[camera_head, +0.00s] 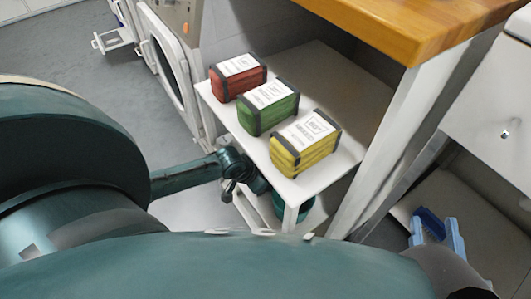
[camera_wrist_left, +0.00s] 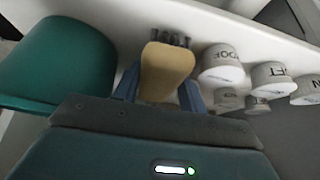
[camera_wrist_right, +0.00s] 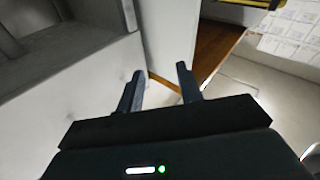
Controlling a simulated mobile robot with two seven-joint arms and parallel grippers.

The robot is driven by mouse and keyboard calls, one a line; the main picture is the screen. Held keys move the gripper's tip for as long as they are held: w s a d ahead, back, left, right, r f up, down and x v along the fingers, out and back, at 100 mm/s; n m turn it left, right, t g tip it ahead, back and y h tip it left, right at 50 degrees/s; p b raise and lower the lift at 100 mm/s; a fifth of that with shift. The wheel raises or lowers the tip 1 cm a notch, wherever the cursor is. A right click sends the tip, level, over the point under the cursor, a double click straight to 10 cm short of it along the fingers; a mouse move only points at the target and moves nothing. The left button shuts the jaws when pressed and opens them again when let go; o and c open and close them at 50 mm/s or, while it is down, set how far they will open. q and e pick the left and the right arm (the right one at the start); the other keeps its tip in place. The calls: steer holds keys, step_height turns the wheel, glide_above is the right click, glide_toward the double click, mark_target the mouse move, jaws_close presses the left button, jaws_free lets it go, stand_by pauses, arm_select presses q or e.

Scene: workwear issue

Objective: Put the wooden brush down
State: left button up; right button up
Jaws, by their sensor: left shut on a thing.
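The wooden brush (camera_wrist_left: 168,66) shows in the left wrist view as a tan block with dark bristles at its far end. My left gripper (camera_wrist_left: 160,92) is shut on it, one blue finger on each side. The bristle end is close to a white surface; I cannot tell whether they touch. The brush does not show in the head view. My right gripper (camera_head: 437,228) is at the lower right of the head view. In the right wrist view my right gripper (camera_wrist_right: 158,82) is open with nothing between its fingers.
A teal bucket (camera_wrist_left: 60,62) and several white labelled tins (camera_wrist_left: 222,72) flank the brush. A white shelf (camera_head: 330,166) bears a red pack (camera_head: 238,78), a green pack (camera_head: 268,108) and a yellow pack (camera_head: 306,145). A wooden worktop (camera_head: 420,28) is above right.

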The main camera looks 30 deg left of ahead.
arm_select(q)
steer(key=shift+w+d+f+b, duration=0.15)
steer(key=shift+w+f+b, duration=0.15)
steer(key=shift+f+b, duration=0.05)
steer(key=shift+r, duration=0.1)
steer(key=o, duration=0.7)
arm_select(e)
steer(key=shift+a+r, duration=0.15)
steer(key=shift+r, duration=0.1)
arm_select(q)
steer(key=shift+o, duration=0.2)
steer(key=p+v, duration=0.4)
steer(key=v, duration=0.2)
steer(key=shift+s+r, duration=0.1)
steer(key=shift+r, duration=0.1)
steer(key=shift+s+r, duration=0.2)
steer(key=shift+r, duration=0.1)
steer(key=shift+s+a+r, duration=0.1)
steer(key=shift+a+r, duration=0.05)
steer(key=shift+a, duration=0.05)
arm_select(e)
steer(key=shift+s+d+f+g+h, duration=0.1)
steer(key=shift+d+f+g+h, duration=0.2)
steer(key=shift+d, duration=0.2)
